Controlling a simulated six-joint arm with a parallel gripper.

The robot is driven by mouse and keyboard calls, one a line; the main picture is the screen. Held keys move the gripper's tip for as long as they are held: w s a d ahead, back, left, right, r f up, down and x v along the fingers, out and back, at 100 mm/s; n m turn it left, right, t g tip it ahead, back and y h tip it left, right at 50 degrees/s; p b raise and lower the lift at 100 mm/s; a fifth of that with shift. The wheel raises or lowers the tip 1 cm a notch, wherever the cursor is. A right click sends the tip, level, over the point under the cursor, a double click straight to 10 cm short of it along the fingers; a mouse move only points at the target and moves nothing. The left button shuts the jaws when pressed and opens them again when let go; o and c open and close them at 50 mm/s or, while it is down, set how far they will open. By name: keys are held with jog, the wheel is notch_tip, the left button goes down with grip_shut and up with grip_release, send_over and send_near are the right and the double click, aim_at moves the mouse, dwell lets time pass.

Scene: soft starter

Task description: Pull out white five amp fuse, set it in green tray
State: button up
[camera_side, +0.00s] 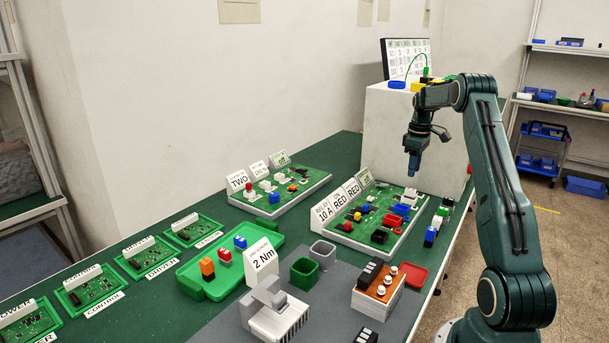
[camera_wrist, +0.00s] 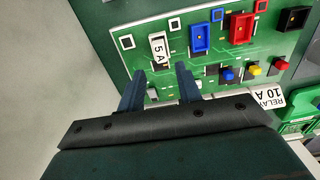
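The white fuse marked 5 A (camera_wrist: 158,45) stands in the green circuit board (camera_wrist: 210,64) in the wrist view. The same board (camera_side: 352,243) is at the right of the bench in the side view, where I cannot pick the fuse out for sure. My gripper (camera_wrist: 160,69) is open and empty, its two dark blue fingers pointing toward the fuse, which shows just past and between the tips. In the side view my gripper (camera_side: 412,172) hangs above the board's far end. A green tray (camera_side: 203,287) holds orange, red and blue parts. A small green open bin (camera_side: 304,273) stands nearer the middle.
Blue and red sockets (camera_wrist: 201,36) sit beside the fuse, with small coloured parts and a RELAY 10 A label (camera_wrist: 267,100) near. A grey bin (camera_side: 323,252), red tray (camera_side: 412,275) and 2 Nm card (camera_side: 262,260) stand on the bench. A white box (camera_side: 385,125) rises behind.

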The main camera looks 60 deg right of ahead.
aim_at(410, 195)
jog(key=shift+f, duration=3.7)
grip_shut()
jog(key=shift+r, duration=1.75)
